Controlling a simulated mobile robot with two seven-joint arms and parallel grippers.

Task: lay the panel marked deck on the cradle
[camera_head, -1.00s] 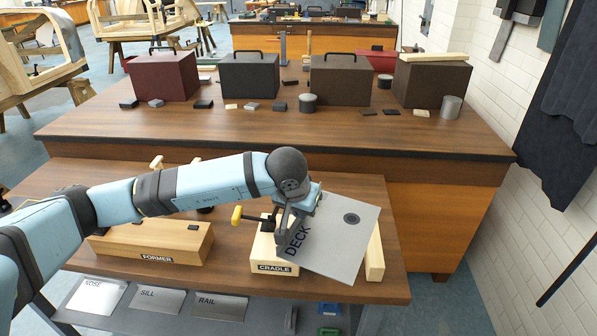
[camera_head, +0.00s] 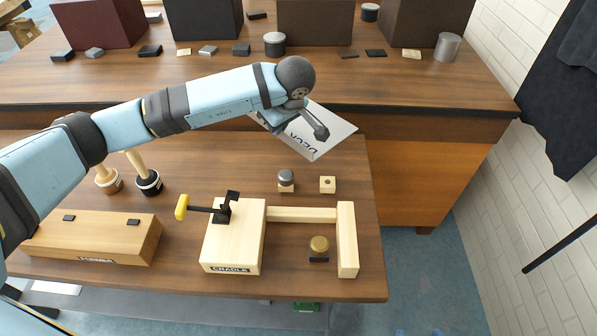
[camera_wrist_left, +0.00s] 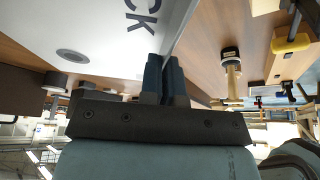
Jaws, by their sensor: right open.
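The cradle (camera_head: 216,245) is a pale wooden block with a labelled front. A crossbar joins it to an upright bar (camera_head: 347,240) on the right. A black toggle clamp with a yellow handle (camera_head: 181,207) is on the block. The grey panel marked deck (camera_head: 335,128) is held tilted beyond the cradle, over the bench's far edge, clear of the cradle. It also shows in the left wrist view (camera_wrist_left: 95,30). My left gripper (camera_head: 312,122) is shut on the panel's edge; its fingers show in the left wrist view (camera_wrist_left: 163,78). I cannot make out my right gripper.
The former (camera_head: 95,237) lies at the left of the bench. Two wooden-handled tools (camera_head: 149,180) stand behind it. A brass-topped knob (camera_head: 319,246) sits inside the cradle's frame. Small parts (camera_head: 286,181) stand behind it. A second table (camera_head: 420,100) with dark boxes is beyond.

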